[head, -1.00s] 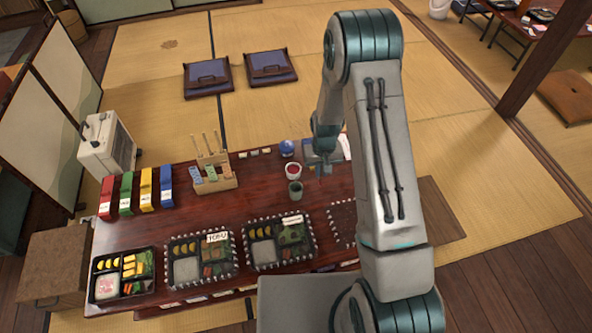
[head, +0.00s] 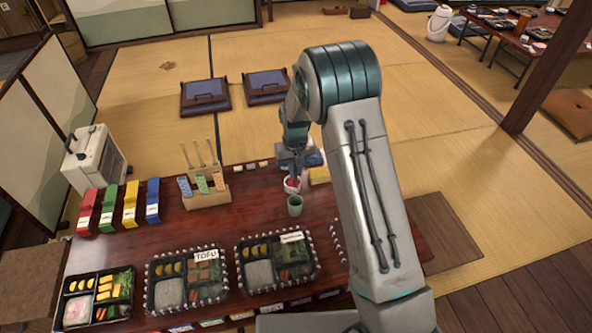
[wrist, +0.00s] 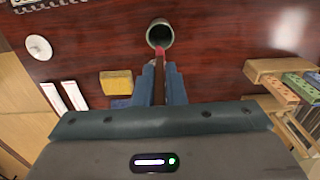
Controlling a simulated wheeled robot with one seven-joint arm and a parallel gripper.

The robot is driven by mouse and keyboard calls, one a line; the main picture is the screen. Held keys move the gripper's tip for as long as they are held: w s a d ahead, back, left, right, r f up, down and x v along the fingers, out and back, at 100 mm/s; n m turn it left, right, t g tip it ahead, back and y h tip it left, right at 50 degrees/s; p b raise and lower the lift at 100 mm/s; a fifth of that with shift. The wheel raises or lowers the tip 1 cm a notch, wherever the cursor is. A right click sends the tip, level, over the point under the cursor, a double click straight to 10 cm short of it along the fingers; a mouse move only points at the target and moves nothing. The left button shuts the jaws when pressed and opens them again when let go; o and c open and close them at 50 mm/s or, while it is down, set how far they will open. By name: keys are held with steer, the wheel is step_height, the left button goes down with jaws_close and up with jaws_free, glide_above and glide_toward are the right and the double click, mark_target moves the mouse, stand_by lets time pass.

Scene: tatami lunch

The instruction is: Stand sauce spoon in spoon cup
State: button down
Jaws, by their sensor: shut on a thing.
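My gripper (wrist: 160,88) is shut on the sauce spoon (wrist: 159,82) in the wrist view. The spoon's brown handle lies between the fingers, and its red end shows just past the fingertips. The spoon cup (wrist: 160,34), a small grey-green open cup, stands upright just beyond that red end; I cannot tell whether they touch. In the head view the spoon cup (head: 295,206) stands on the dark red table, in front of a white bowl of red sauce (head: 291,186). My gripper (head: 294,170) is above and behind the bowl there, partly covering it.
A yellow block (head: 319,175) lies right of the bowl. A wooden holder with upright sticks (head: 206,194) stands to the left. Bento boxes (head: 276,261) line the near side. Bare table (head: 250,218) lies left of the cup.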

step_height(320, 180, down, 11)
steer(key=b, duration=0.6)
stand_by(0.4)
steer(key=shift+r, duration=0.1)
steer(key=c, duration=1.4)
jaws_free()
step_height(320, 180, up, 14)
steer(key=p, duration=0.3)
steer(key=shift+p, duration=0.35)
